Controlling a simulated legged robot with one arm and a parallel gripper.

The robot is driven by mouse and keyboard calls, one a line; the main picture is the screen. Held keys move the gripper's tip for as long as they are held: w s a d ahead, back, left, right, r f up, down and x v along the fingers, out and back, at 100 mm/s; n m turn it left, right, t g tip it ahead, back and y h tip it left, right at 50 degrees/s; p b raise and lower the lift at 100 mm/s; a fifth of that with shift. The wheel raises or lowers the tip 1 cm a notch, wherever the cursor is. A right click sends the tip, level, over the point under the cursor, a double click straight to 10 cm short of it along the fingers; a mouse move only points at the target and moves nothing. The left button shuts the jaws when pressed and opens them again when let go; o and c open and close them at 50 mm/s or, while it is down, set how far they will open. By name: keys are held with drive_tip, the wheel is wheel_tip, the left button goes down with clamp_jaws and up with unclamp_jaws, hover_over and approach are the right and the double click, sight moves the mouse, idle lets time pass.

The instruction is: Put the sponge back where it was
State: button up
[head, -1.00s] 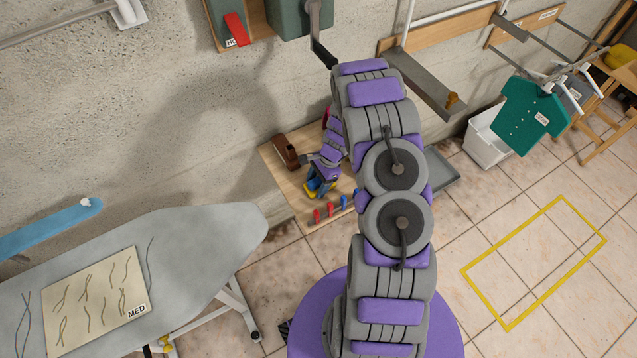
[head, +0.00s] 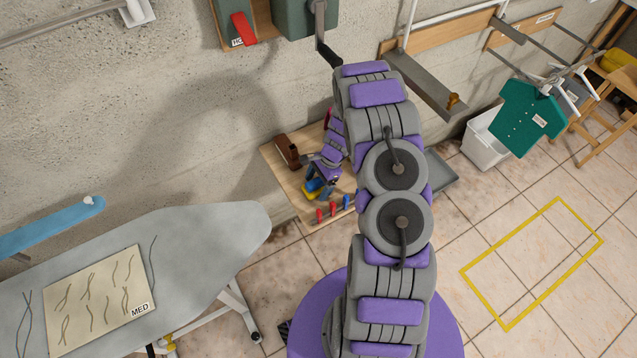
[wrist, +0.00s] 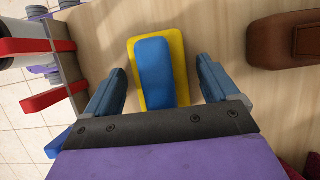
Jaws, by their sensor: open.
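The sponge, a blue block on a wider yellow base (wrist: 177,92), lies on a light wooden board (wrist: 224,27) in the wrist view. It also shows small beside my gripper in the head view (head: 313,187). My gripper (wrist: 160,66) is open. Its two blue-grey fingers stand left and right of the sponge, with a gap on each side. In the head view my gripper (head: 326,180) is low over the wooden board (head: 290,190), partly hidden by my own arm. Whether the fingers reach the board's height is hard to tell.
A brown object (wrist: 285,40) lies right of the sponge. A rack with red and blue pegs (wrist: 45,70) stands close to the left finger. An ironing board (head: 190,240) stands left. A grey tray (head: 440,170) and white bin (head: 485,140) are right.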

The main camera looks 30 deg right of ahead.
drive_tip(key=p+v, duration=0.2)
drive_tip(key=v, duration=1)
drive_tip(key=shift+r, duration=0.1)
